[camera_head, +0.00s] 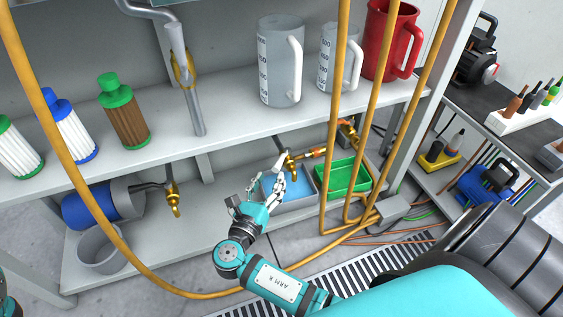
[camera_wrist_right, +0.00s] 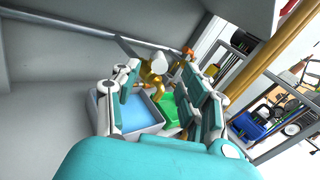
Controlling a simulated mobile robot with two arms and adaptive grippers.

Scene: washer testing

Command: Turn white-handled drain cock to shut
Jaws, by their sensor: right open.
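The drain cock with a white handle (camera_wrist_right: 158,64) and brass body (camera_wrist_right: 150,82) shows in the right wrist view, in the gap between my finger tips and seemingly just beyond them. In the head view its brass body (camera_head: 291,161) is under the upper shelf, and the fingers partly cover the handle. My right gripper (camera_head: 278,176) reaches in from below, close to the cock. In the wrist view the right gripper (camera_wrist_right: 160,82) is open and empty, its fingers on either side of the cock. I cannot tell whether they touch it. My left gripper is not visible.
A tray of blue liquid (camera_head: 297,196) stands under the cock, with a green tray (camera_head: 345,177) to its right. Yellow pipes (camera_head: 333,150) rise right of my gripper. Another brass cock (camera_head: 173,200) hangs to the left. The shelf (camera_head: 225,131) overhangs the area.

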